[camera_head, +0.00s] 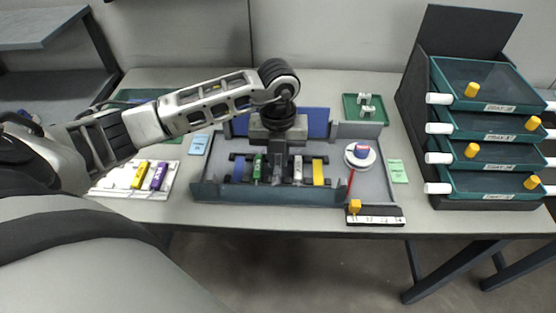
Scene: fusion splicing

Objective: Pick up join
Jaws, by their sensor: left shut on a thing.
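My left gripper (277,170) points straight down over the grey and teal work tray (210,194) in the middle of the table. It is shut on a small dark piece, most of which the fingers hide, so I cannot tell its shape. A green piece (257,167) stands just left of the fingers and a white piece (297,168) just right, both on dark holders. A yellow piece (318,172) and a blue piece (238,169) sit at the ends of this row. My right gripper is not in view.
A white rack (110,188) with yellow and purple pieces lies left. A white round dish (361,156) with a red and blue item stands right, with a labelled strip (376,221) in front. A green tray (364,108) lies behind. A drawer tower (485,130) bounds the right.

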